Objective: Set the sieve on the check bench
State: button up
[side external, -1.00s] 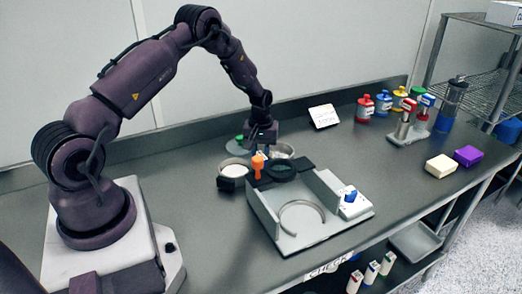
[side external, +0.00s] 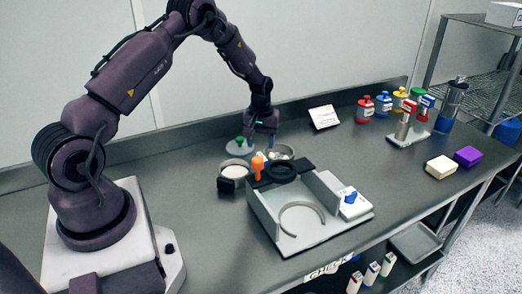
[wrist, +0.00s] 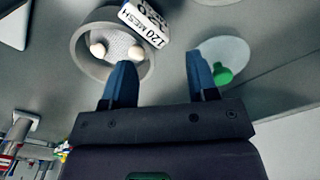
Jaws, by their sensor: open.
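A round sieve (wrist: 118,65) with a pale rim, a mesh floor and two white balls inside lies below my gripper in the wrist view. A white tag (wrist: 145,22) reading "120 MESH" is at its rim. In the side view a round pan that looks like this sieve (side external: 286,151) sits behind the sifter. My gripper (wrist: 158,62) is open and empty; its left fingertip overlaps the sieve's rim in the wrist view, and I cannot tell whether they touch. In the side view my gripper (side external: 261,137) hangs above the bench. A CHECK label (side external: 328,270) is on the front bench edge.
The grey sifter base (side external: 308,240) has a black ring, an orange clamp (side external: 258,168) and a blue knob. A bowl of white powder (side external: 235,171) is to its left. A pale disc with a green knob (wrist: 222,76) lies nearby. Coloured bottles (side external: 383,103) stand at the right.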

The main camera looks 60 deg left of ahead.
jog(key=s+d+r+m+t, duration=0.1)
jog(key=d+r, duration=0.2)
jog(key=r, duration=0.5)
jog(key=d+r+m, duration=0.1)
jog(key=d+r, duration=0.2)
jog(key=r, duration=0.6)
jog(key=s+d+r+m+t, duration=0.2)
jog(key=s+d+r+m, duration=0.1)
jog(key=s+d+r, duration=0.45)
jog(key=s+d+r+m+t, duration=0.1)
jog(key=s+d+r+m, duration=0.1)
jog(key=s, duration=0.5)
jog(key=s+d+r+m+t, duration=0.1)
jog(key=s+d+r+m, duration=0.1)
jog(key=s+d+m, duration=0.2)
jog(key=s+d, duration=0.3)
jog(key=shift+d+r+t, duration=0.25)
jog(key=shift+r+t, duration=0.05)
jog(key=shift+r, duration=0.05)
